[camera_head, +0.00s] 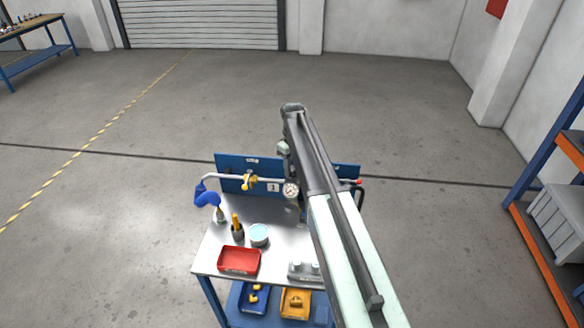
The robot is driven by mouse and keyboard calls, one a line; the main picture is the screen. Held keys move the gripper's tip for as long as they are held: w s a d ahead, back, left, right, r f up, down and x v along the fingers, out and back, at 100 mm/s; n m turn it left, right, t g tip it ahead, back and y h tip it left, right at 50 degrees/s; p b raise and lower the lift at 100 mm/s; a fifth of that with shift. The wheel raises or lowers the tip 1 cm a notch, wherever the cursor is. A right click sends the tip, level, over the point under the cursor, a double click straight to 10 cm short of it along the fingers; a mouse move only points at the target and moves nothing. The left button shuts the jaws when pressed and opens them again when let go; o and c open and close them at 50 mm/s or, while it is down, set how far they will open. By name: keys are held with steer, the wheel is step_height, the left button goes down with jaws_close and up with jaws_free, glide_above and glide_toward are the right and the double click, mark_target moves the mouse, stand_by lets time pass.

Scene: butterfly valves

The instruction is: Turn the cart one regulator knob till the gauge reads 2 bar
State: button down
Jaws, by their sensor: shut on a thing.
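The cart carries a blue back panel (236,163) with a label that seems to read 1. A round white gauge (290,190) sits on the pipe run in front of the panel, just left of my arm. Its needle is too small to read. The regulator knob does not show; my arm covers the area right of the gauge. My arm reaches from the lower right up over the cart and bends above the panel. A small pale part of it shows at the panel's top edge. My gripper's fingers are hidden behind the arm.
A yellow-handled valve (248,182) is on the pipe (220,177). An orange-blue rack (540,190) stands right.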

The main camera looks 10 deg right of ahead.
mark_target(292, 168)
steer(key=m, duration=0.4)
steer(key=shift+m, duration=2.2)
steer(key=c, duration=0.9)
jaws_free()
step_height(292, 168, up, 8)
steer(key=p, duration=0.8)
steer(key=shift+f, duration=0.1)
